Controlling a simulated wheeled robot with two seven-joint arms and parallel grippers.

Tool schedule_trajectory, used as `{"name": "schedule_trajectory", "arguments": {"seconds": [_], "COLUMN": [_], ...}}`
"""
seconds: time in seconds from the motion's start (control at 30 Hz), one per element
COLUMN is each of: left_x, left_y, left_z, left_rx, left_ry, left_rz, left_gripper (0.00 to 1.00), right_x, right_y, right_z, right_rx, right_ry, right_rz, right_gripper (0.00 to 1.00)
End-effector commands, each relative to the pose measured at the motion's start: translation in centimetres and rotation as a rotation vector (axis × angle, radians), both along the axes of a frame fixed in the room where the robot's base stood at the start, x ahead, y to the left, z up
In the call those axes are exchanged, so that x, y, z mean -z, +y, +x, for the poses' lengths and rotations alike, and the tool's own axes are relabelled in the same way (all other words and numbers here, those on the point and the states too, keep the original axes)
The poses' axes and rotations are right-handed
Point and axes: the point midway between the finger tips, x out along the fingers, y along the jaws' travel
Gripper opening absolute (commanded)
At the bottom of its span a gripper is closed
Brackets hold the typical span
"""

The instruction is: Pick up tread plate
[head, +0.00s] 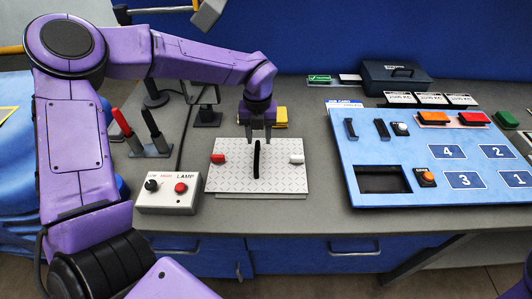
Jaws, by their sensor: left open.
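The tread plate (230,177) is a light grey, diamond-patterned plate lying on the grey bench near its front edge. My left gripper (258,138) points down over the back part of the plate, near the top of the black handle. Its fingers are apart and hold nothing. I cannot tell its exact height above the plate. My right gripper is not in view.
A lamp control box (168,194) stands just left of the plate. A blue panel (432,158) with numbered pads and switches lies to the right. Red and black handled tools (140,137) stand at the left. A yellow block (280,117) is behind the gripper. A dark case (395,77) sits at the back.

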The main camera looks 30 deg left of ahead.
Motion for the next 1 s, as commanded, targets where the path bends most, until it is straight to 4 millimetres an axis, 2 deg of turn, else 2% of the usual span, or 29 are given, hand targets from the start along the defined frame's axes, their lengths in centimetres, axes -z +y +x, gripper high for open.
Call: {"name": "schedule_trajectory", "arguments": {"seconds": [0.17,0.37,0.47,0.73,0.87,1.0], "left_x": [2.3,5.7,7.4,8.1,8.1,8.0], "left_y": [0.2,0.2,0.1,0.1,0.0,0.0], "left_z": [0.1,1.0,1.1,1.2,1.2,1.2], "left_rx": [-0.002,0.0,0.002,0.002,0.003,0.003], "left_ry": [0.002,0.012,0.01,0.006,0.007,0.005], "left_rz": [0.001,0.004,0.002,0.002,0.002,0.002], "left_gripper": [0.43,0.43,0.43,0.43,0.01,0.0], "right_x": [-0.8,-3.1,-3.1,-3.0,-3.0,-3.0], "right_y": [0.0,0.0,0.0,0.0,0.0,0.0], "right_z": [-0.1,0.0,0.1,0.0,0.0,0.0], "right_rx": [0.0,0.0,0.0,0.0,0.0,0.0], "right_ry": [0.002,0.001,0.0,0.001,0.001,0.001], "right_rz": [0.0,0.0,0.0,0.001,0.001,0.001], "right_gripper": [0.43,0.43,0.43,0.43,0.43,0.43]}}
